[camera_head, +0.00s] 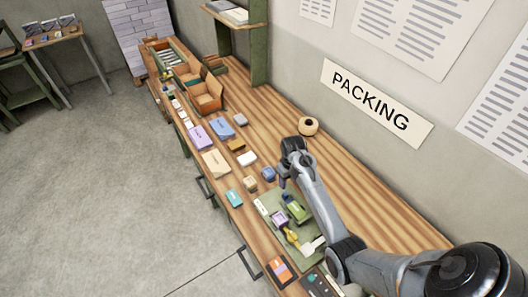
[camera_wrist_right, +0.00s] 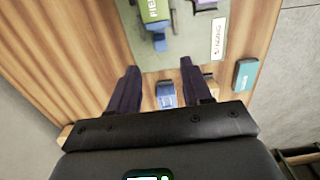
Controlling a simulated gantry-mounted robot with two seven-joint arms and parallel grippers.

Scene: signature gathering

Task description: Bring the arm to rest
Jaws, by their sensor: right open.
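My right arm (camera_head: 318,205) reaches in from the lower right over the wooden bench. Its gripper (camera_head: 284,178) hangs above the bench near the far end of the green mat. In the right wrist view the gripper's two dark fingers (camera_wrist_right: 158,78) are spread apart with nothing held between them. A small blue item (camera_wrist_right: 166,95) shows below, beyond the fingers, on the bench; I cannot tell its exact distance from them. My left gripper is out of view.
The green mat (camera_wrist_right: 191,44) carries several small items and a white label strip (camera_wrist_right: 218,38). A teal box (camera_head: 234,198) lies on the bench near its left edge. A tape roll (camera_head: 308,126) sits by the wall. Boxes and cartons (camera_head: 205,97) stand farther back. Bare wood lies along the wall.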

